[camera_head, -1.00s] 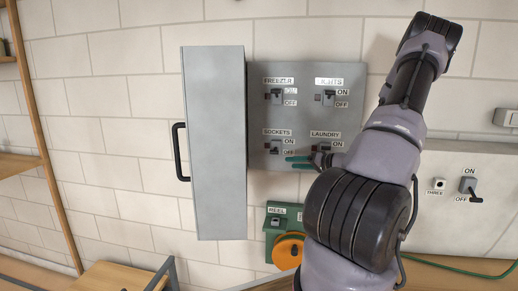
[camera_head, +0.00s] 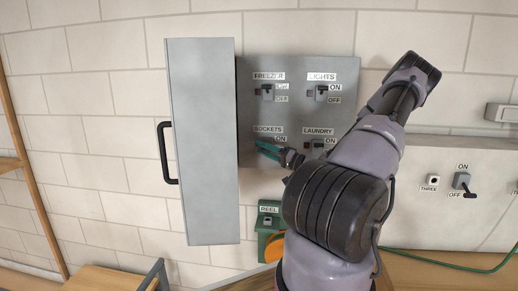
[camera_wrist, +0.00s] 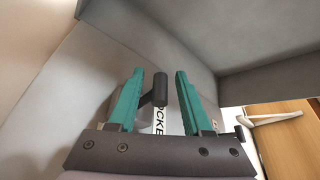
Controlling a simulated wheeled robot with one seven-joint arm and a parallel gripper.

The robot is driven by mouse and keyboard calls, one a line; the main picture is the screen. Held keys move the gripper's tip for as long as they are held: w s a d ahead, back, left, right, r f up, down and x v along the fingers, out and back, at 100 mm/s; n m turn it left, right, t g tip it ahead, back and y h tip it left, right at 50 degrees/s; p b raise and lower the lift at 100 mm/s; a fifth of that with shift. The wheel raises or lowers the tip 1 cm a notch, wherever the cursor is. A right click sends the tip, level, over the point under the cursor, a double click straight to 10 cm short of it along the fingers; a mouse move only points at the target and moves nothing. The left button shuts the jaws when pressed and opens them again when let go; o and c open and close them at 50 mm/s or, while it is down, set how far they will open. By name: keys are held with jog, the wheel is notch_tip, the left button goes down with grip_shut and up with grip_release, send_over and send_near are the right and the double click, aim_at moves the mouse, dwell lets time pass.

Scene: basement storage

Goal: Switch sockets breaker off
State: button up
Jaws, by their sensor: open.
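The sockets breaker sits at the lower left of the grey panel (camera_head: 300,70), under the label SOCKETS (camera_head: 268,129) with an ON tag beside it. In the head view my gripper covers its switch. In the wrist view its dark lever (camera_wrist: 154,92) stands between my two teal fingers, closer to the left one, with a gap to the right one. Part of the SOCKETS label (camera_wrist: 160,120) shows behind. My gripper (camera_head: 262,149) is open around the lever, and the wrist view also shows its fingers (camera_wrist: 160,76). I cannot tell whether a finger touches the lever.
The panel's open grey door (camera_head: 200,140) with a black handle (camera_head: 165,153) stands close left of my gripper. Freezer (camera_head: 267,91), lights (camera_head: 321,92) and laundry (camera_head: 318,144) switches are nearby. Below are the reel switch (camera_head: 268,221) and orange reel. A switch box (camera_head: 430,215) is right.

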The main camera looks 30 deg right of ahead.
jog(key=shift+x, duration=0.85)
grip_shut()
jog(key=n+y, duration=0.1)
jog(key=n, duration=0.1)
jog(key=f+n+y, duration=0.1)
jog(key=n, duration=0.1)
jog(key=f+n+y, duration=0.1)
jog(key=n, duration=0.1)
jog(key=shift+w+g, duration=0.1)
jog(key=shift+g, duration=0.2)
grip_release()
jog(key=shift+r, duration=0.1)
